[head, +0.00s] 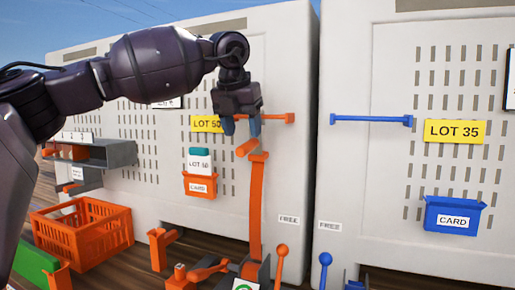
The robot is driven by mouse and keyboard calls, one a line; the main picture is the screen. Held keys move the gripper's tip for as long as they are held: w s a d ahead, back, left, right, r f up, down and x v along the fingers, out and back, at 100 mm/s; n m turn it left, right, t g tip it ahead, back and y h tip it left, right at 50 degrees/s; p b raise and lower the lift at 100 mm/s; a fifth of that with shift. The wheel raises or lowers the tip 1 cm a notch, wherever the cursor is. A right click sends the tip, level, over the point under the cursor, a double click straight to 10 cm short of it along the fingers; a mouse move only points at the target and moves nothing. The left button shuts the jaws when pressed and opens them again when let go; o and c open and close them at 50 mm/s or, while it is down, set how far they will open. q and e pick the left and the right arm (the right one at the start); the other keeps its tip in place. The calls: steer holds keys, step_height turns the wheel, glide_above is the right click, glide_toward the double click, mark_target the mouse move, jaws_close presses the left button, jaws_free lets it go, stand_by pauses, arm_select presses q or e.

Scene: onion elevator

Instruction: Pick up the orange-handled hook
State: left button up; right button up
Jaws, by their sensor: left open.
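A tall orange piece (257,200) stands upright at the middle, with a short orange cylinder-like grip (247,147) at its top. It looks like the orange-handled hook, though no hook end shows clearly. My left gripper (241,127) points down with its bluish fingers apart, just above the grip. I see nothing between the fingers, and I cannot tell whether they touch the grip. My right gripper is not in view.
An orange bar (277,118) is on the LOT 50 cabinet behind the gripper. A blue bar (371,120) is on the LOT 35 cabinet. An orange crate (83,236) and a grey shelf (120,153) stand left. Orange and blue knobbed levers (281,252) stand low in front.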

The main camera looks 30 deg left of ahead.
mark_target(247, 142)
arm_select(q)
steer(key=shift+w+d+f, duration=0.1)
steer(key=shift+d+f, duration=0.1)
steer(key=shift+f, duration=0.3)
steer(key=x, duration=0.2)
steer(key=w+p+x, duration=0.1)
steer(key=x, duration=0.1)
steer(key=shift+f, duration=0.1)
steer(key=shift+w+a+f, duration=0.1)
steer(key=shift+w+f, duration=0.05)
steer(key=shift+f, duration=0.25)
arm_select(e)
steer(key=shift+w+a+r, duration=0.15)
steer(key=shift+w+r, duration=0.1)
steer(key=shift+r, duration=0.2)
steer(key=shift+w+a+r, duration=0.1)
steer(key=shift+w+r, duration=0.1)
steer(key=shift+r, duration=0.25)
arm_select(q)
steer(key=c, duration=0.9)
jaws_close()
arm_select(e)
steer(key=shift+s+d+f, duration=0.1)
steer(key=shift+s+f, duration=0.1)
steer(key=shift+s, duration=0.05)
